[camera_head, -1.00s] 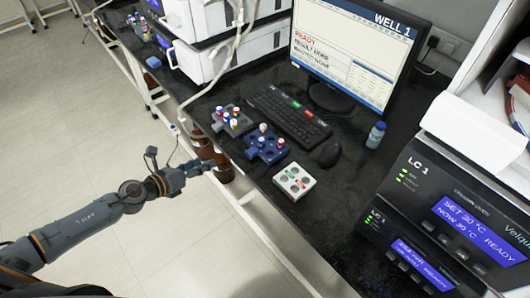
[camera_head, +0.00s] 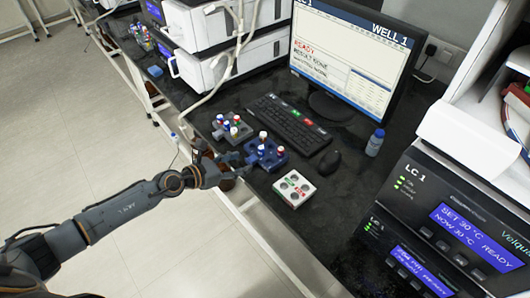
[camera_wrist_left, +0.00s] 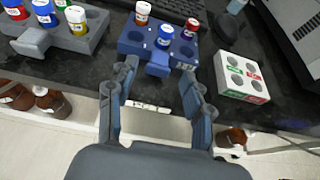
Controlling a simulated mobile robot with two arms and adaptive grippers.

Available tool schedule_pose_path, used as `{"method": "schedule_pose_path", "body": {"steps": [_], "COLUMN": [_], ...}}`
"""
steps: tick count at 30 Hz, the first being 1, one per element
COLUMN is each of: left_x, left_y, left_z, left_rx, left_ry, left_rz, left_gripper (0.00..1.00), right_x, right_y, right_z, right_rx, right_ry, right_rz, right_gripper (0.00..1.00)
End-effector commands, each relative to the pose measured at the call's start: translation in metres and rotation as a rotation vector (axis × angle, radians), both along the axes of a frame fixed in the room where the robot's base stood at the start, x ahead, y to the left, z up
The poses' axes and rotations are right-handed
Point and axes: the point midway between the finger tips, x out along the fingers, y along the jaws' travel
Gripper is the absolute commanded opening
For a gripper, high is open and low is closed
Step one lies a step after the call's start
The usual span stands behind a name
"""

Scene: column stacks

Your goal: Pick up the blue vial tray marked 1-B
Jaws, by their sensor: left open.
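The blue vial tray (camera_head: 270,158) stands on the black bench in front of the keyboard, with a few capped vials in it. In the left wrist view the blue tray (camera_wrist_left: 187,58) shows a front tab and vials with orange-white, blue and red caps. A label on it is too small to read surely. My left gripper (camera_head: 240,166) is at the bench's front edge, just short of the tray. In the left wrist view the left gripper (camera_wrist_left: 158,82) is open and empty, its fingers pointing at the tray's tab. My right gripper is not in view.
A grey vial tray (camera_head: 232,130) stands close left of the blue one. A white tray (camera_head: 294,188) with round holes stands to the right. A keyboard (camera_head: 288,122), mouse (camera_head: 329,162) and monitor (camera_head: 350,60) are behind. Brown bottles (camera_wrist_left: 50,100) stand below the bench edge.

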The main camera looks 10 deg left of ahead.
Motion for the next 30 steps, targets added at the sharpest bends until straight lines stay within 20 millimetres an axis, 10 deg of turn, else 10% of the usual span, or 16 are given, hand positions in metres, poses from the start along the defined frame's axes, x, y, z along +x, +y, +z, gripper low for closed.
{"method": "schedule_pose_path", "body": {"steps": [16,24,30], "left_x": [0.030,0.030,0.030], "left_y": [-0.023,-0.023,-0.023], "left_z": [-0.016,-0.016,-0.016], "left_rx": [-0.001,-0.001,-0.002], "left_ry": [0.001,0.001,-0.001], "left_rz": [0.000,0.001,0.002], "left_gripper": [0.51,0.00,0.00], "right_x": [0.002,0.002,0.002], "right_y": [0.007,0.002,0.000], "right_z": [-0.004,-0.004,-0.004], "right_rx": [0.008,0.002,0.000], "right_ry": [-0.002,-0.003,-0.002], "right_rz": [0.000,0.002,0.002], "right_gripper": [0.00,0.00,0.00]}}
